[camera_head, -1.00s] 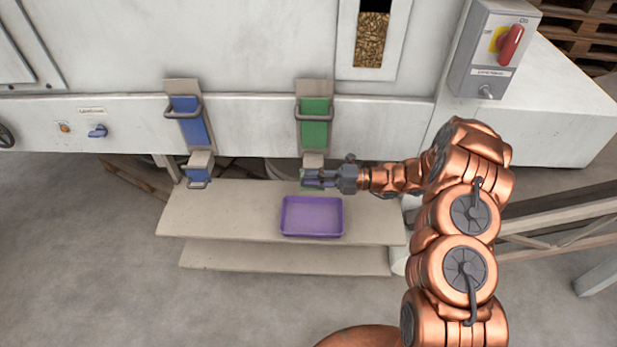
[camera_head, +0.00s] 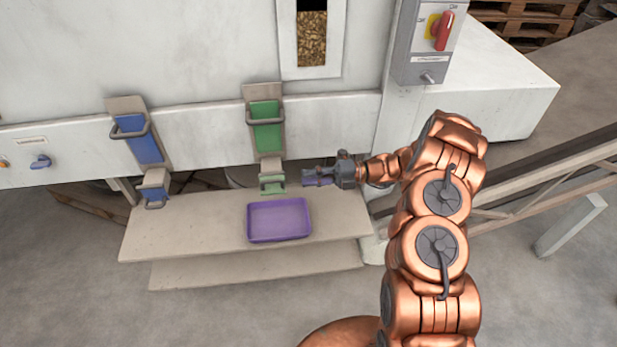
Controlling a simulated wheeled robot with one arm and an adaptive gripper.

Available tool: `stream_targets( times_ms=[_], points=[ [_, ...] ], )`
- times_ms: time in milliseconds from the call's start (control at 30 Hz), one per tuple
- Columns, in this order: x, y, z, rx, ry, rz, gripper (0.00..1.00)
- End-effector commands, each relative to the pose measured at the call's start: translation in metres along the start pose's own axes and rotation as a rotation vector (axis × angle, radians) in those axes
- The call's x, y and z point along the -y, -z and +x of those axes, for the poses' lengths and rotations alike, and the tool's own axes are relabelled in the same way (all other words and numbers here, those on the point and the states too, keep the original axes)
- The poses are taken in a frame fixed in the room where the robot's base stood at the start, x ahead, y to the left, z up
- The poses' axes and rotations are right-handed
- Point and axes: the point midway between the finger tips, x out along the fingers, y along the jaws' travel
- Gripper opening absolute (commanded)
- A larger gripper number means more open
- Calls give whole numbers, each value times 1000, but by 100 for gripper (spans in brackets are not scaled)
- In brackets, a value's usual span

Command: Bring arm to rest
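My copper-coloured arm (camera_head: 437,245) rises from the bottom right and bends left at its top. My gripper (camera_head: 308,177) is dark grey and points left, just to the right of the lower green handle piece (camera_head: 272,184), with a small gap in the picture. No object shows in it. Its fingers are seen nearly end to end, so whether they are apart is unclear.
A purple tray (camera_head: 279,220) sits on the beige step (camera_head: 180,225) below my gripper. A green slide gate (camera_head: 266,125) and a blue slide gate (camera_head: 138,140) are on the white machine. A switch box (camera_head: 425,45) with a red knob stands upper right. A railing (camera_head: 540,185) is at right.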

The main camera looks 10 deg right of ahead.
Motion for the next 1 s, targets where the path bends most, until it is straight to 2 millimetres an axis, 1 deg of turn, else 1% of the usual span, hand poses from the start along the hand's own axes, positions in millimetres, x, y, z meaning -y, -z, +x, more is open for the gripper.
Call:
stream_targets(
  times_ms=[267,367,467,567,767,1000],
  points=[
    [0,0,0,-1,1,-2,23],
    [-4,2,4,-12,6,-21,23],
    [-15,9,11,-42,20,-77,23],
    [-32,21,23,-92,43,-170,23],
    [-66,54,46,-219,97,-401,23],
    [-98,101,65,-387,142,-677,23]
  ],
)
